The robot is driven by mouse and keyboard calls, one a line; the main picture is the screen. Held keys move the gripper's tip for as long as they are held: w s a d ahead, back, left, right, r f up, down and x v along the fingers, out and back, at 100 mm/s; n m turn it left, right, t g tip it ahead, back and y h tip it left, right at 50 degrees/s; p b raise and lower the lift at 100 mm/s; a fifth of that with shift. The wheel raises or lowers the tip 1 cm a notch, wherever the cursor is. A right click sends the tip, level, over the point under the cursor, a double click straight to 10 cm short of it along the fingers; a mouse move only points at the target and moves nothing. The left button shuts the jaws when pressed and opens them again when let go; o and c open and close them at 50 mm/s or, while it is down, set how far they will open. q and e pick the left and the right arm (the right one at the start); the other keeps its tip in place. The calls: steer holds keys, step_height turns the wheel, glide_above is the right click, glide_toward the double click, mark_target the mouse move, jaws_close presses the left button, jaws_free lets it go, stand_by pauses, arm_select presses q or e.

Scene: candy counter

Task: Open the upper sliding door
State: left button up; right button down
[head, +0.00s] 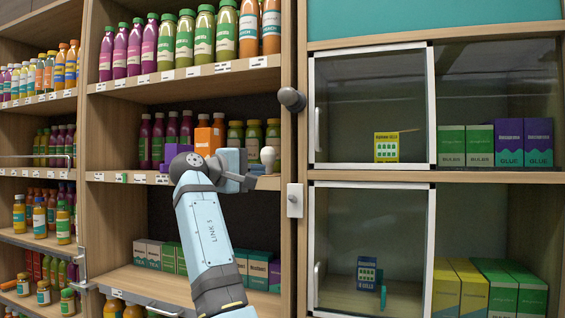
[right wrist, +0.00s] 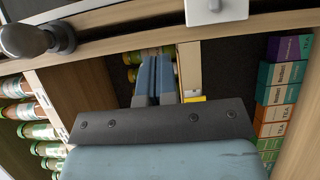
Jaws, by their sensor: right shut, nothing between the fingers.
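The upper sliding door (head: 429,120) is a white-framed clear panel across the left part of the upper cabinet in the head view. Its upright white handle (head: 317,130) is on the left side of the frame. A yellow box (head: 386,147) shows through the panel. My right gripper (head: 247,181) is left of the door, in front of the open shelves and apart from the handle. In the right wrist view its two grey-blue fingers (right wrist: 155,78) are together and empty. The door does not show clearly there. My left gripper is not in view.
A dark round knob (head: 291,99) and a white plate (head: 295,200) stick out from the post between shelves and cabinet. A similar lower door (head: 428,255) sits below. Bottles (head: 190,40) fill the shelves at left. Purple boxes (head: 538,143) stand right of the upper door.

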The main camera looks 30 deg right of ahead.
step_height(320, 180, up, 5)
steer(key=s+a+g, duration=0.1)
steer(key=s+a, duration=0.1)
steer(key=shift+m, duration=0.4)
steer(key=d, duration=0.8)
steer(key=d+p, duration=0.1)
steer(key=d, duration=0.3)
steer(key=shift+s+d+r, duration=0.15)
steer(key=shift+s+d, duration=0.45)
steer(key=shift+s, duration=0.05)
steer(key=shift+d, duration=0.1)
